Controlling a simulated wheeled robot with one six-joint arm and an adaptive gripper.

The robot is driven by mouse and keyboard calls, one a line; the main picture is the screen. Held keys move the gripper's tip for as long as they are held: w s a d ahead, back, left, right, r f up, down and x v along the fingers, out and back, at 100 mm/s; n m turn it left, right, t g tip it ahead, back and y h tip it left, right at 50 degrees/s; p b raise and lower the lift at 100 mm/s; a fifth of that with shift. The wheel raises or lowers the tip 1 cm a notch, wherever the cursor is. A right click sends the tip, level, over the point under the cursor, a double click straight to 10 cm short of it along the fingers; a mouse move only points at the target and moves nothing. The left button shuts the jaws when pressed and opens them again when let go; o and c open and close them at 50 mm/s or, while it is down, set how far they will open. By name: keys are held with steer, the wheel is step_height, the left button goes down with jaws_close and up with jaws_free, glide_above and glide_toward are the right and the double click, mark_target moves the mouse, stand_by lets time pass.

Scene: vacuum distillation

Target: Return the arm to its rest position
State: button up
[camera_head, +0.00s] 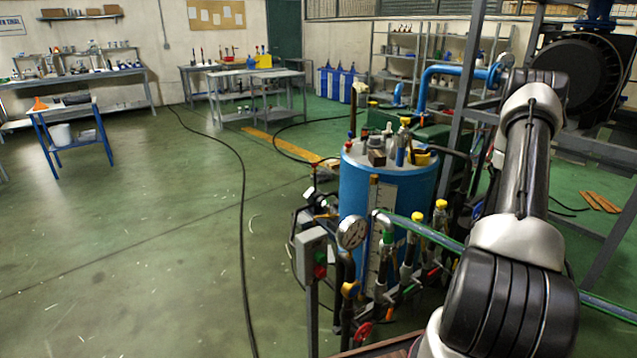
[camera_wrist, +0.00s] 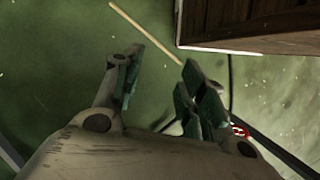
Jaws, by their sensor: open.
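My gripper (camera_wrist: 158,88) shows in the wrist view with its two fingers spread apart. It is open, and nothing is between the fingers. Below it in that view is green floor (camera_wrist: 60,60). In the head view my arm rises along the right side, and its far end is beside the metal frame; the gripper cannot be made out there.
A blue drum (camera_head: 360,190) with bottles and tools on top stands left of my arm. A pressure gauge (camera_head: 352,232), a switch box (camera_head: 311,254) and hoses are in front of it. A brown wooden edge (camera_wrist: 250,45) is near my gripper. Open floor (camera_head: 150,250) lies left.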

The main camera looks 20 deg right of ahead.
steer(key=w+a+r+m+h, duration=0.1)
steer(key=a+r, duration=0.3)
steer(key=r, duration=0.9)
steer(key=w+a+r+m, duration=0.15)
steer(key=a+r, duration=0.25)
steer(key=r, duration=1)
steer(key=a+r+n+t, duration=0.2)
steer(key=a+r+t, duration=0.2)
steer(key=a+r, duration=0.4)
steer(key=s+a+r+n+t, duration=0.1)
steer(key=a+r+n+t, duration=0.2)
steer(key=a+r, duration=0.6)
step_height(320, 180, up, 5)
steer(key=shift+a+f+t, duration=0.1)
steer(key=shift+a+t, duration=0.15)
steer(key=shift+t, duration=0.15)
